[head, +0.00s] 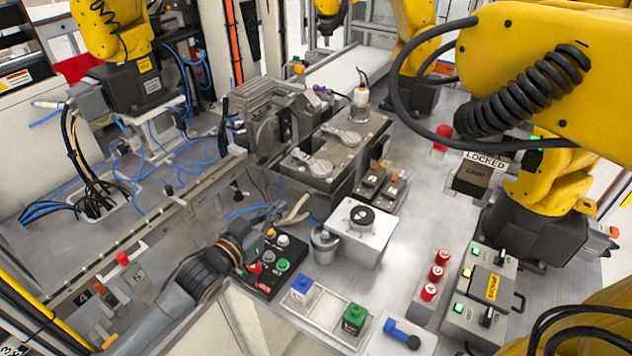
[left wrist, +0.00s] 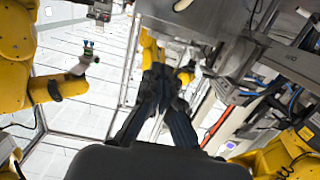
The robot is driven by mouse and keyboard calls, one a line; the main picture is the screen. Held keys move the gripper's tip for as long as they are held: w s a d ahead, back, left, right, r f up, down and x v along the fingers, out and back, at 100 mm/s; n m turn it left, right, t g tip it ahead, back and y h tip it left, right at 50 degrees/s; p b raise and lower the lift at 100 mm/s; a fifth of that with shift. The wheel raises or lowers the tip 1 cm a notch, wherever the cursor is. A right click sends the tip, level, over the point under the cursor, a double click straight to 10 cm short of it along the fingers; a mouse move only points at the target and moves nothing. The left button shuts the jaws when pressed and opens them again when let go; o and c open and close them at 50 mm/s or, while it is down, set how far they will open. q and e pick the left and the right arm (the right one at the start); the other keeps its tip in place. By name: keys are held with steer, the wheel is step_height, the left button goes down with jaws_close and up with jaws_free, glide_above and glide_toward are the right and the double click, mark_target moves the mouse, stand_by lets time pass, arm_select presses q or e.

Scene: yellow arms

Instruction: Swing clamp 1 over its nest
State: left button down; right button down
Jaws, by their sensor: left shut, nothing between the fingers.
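A grey metal fixture (head: 330,185) stands at the centre of the head view. It bears two flat grey clamp-like arms, one at the back (head: 341,137) and one at the front (head: 312,165). I cannot read which is clamp 1, and nest outlines are not clear. My left gripper (head: 298,212) comes in from the lower left, in front of the fixture's left corner, shut and empty. In the left wrist view its dark fingers (left wrist: 162,72) are together with nothing between them. I cannot tell whether it touches the fixture. My right gripper is not in view.
Two small dark blocks (head: 382,186) and a white box with a black dial (head: 362,219) stand right of the fixture. A button box (head: 273,263) and a metal canister (head: 324,243) are close to my left arm. Blue and green blocks sit in a tray (head: 328,309).

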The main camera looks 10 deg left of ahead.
mark_target(320, 174)
arm_select(q)
steer(key=b+x, duration=0.7)
steer(key=x, duration=0.5)
steer(key=shift+w+f+b, duration=0.15)
steer(key=shift+w+b, duration=0.15)
steer(key=shift+b, duration=0.05)
steer(key=shift+w+d, duration=0.2)
steer(key=shift+w, duration=0.25)
steer(key=shift+w+d+r+p, duration=0.3)
steer(key=shift+w+d, duration=0.1)
steer(key=shift+d, duration=0.25)
steer(key=shift+w+d, duration=0.2)
steer(key=shift+f, duration=0.1)
steer(key=shift+s, duration=0.1)
